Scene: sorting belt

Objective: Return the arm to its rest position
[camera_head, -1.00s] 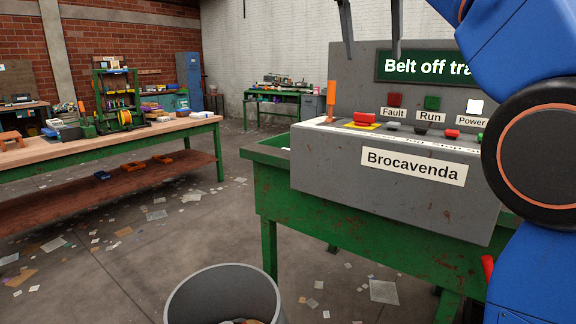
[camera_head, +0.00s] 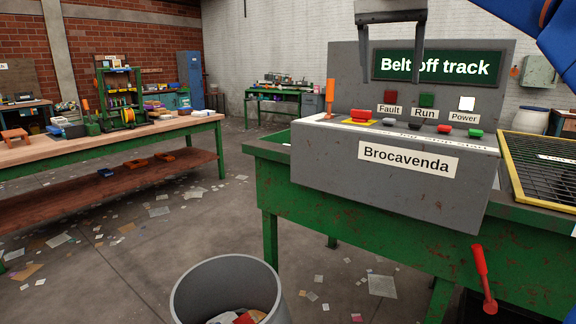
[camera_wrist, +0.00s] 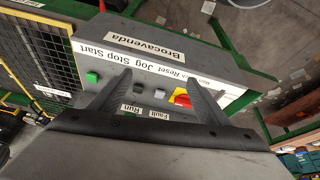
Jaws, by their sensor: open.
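My gripper (camera_head: 392,92) hangs at the top of the head view, in front of the dark green "Belt off track" sign (camera_head: 440,67). Its two dark fingers point down, spread apart with nothing between them. The grey control console (camera_head: 330,185) labelled "Brocavenda" stands below it. In the wrist view the gripper's open fingers (camera_wrist: 160,82) frame the console face (camera_wrist: 150,50), seen upside down, with its buttons and red-and-yellow switch (camera_wrist: 181,97). No finger visibly touches the console. Part of my blue arm crosses the upper right corner of the head view.
An orange handle (camera_head: 330,92) stands up at the console's left end. A yellow-framed mesh guard (camera_head: 508,170) is at right. A red lever (camera_head: 482,272) sticks out below. A grey bin (camera_head: 228,275) stands in front. A workbench (camera_head: 190,125) is at left, with littered floor between.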

